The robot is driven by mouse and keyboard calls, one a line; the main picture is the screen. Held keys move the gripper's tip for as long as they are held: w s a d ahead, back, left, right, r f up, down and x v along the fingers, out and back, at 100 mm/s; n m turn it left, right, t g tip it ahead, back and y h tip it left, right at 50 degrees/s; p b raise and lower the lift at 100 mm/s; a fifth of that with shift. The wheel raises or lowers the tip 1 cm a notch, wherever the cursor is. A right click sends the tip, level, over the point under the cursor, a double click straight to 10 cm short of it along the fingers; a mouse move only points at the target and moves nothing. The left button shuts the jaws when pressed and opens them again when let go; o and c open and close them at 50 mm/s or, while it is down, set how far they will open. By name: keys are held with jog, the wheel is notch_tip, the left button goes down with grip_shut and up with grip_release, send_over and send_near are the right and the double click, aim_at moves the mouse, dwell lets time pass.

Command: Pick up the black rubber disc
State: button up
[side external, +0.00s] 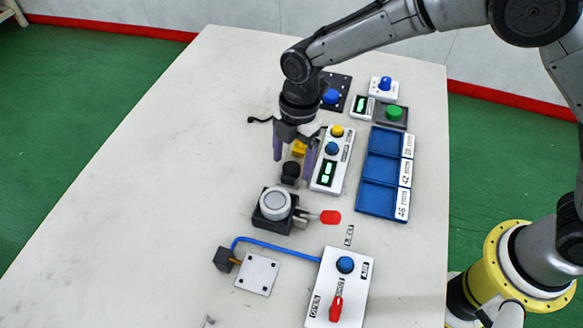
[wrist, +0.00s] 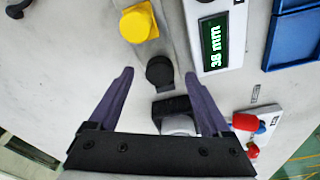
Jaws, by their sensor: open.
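The black rubber disc (side external: 290,169) appears as a small round black piece near the middle of the table, just in front of a yellow piece (side external: 299,148). What it rests on is hard to make out. In the wrist view, the black disc (wrist: 159,70) lies between the lines of my two purple fingers, near their tips. My gripper (side external: 293,166) is open and empty, pointing down with its fingers either side of the disc in the picture. Whether the fingertips are level with the disc or above it is unclear. The wrist view also shows my gripper (wrist: 159,74) wide apart.
A white box (side external: 325,177) with a display reading 38 mm stands close on the right. A black clamp block with a grey round top (side external: 274,204) and red handle stands nearer the camera. The left table is clear.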

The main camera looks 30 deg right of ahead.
jog(key=shift+f, duration=0.5)
grip_shut()
jog(key=shift+r, duration=0.2)
